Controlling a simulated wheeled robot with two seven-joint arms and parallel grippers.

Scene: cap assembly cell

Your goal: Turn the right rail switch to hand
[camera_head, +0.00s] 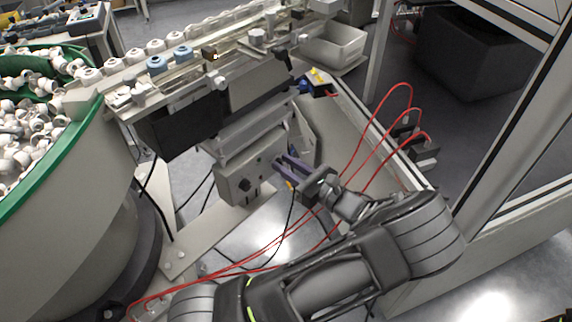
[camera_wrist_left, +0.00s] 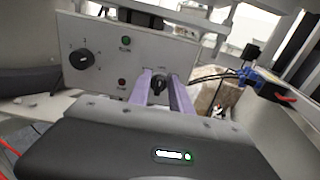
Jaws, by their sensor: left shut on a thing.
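The grey control box (camera_head: 233,184) hangs under the rail, and its front panel (camera_wrist_left: 150,49) fills the upper left of the left wrist view. The right rail switch (camera_wrist_left: 158,87) is a small black knob on the panel's right side. My left gripper (camera_head: 279,162) has its purple fingers on either side of this switch and is shut on it. The fingers partly hide the switch, and its exact setting cannot be read. In the head view the fingers and their tips cover it. My right gripper is in neither view.
Red hoses (camera_head: 375,135) loop beside my arm. A green-rimmed feeder bowl (camera_head: 85,125) of white caps stands left.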

